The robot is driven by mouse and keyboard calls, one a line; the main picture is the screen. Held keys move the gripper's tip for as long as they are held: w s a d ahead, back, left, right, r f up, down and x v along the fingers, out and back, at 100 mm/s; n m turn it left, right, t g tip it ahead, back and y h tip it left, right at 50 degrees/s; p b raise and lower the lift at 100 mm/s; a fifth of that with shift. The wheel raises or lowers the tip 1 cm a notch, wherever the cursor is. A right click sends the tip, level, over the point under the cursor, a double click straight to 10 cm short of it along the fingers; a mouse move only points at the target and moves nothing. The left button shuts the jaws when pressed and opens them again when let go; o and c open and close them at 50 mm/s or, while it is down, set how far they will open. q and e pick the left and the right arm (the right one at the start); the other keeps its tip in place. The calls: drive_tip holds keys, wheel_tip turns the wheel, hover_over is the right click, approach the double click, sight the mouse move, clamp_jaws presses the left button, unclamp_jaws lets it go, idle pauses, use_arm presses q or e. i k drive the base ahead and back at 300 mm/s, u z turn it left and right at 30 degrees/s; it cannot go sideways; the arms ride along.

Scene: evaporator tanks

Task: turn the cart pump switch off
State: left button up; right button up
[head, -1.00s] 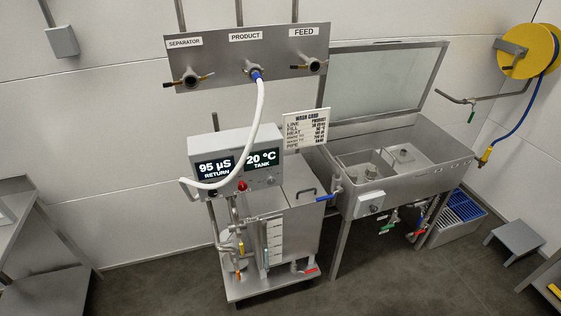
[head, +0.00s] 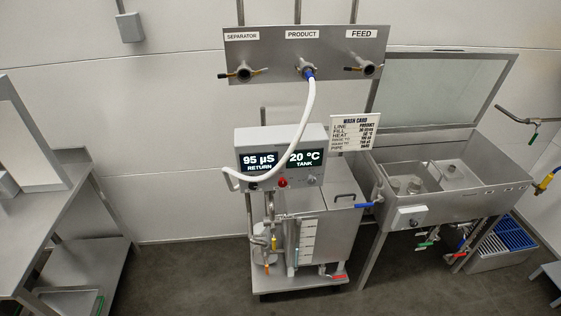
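The steel cart (head: 294,281) stands in the middle of the head view with a tank (head: 332,228) on it. Its grey control box (head: 280,139) has two lit displays, reading 95 µS RETURN and 20 °C TANK. Below the displays are a red knob or lamp (head: 283,182) and a small dark control (head: 311,180) at the right. I cannot tell which control is the pump switch or how it is set. A white hose (head: 308,116) runs from the PRODUCT port across the box front to its left side. Neither of my grippers is in view.
A wall panel (head: 348,48) carries the SEPARATOR, PRODUCT and FEED ports. A sink unit (head: 475,203) with an open lid stands right of the cart. A steel bench (head: 55,215) stands at the left. Floor (head: 185,280) between bench and cart is clear.

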sight(251, 185)
drive_tip(key=u, duration=0.25)
drive_tip(key=i, duration=0.35)
drive_tip(key=u, duration=1.05)
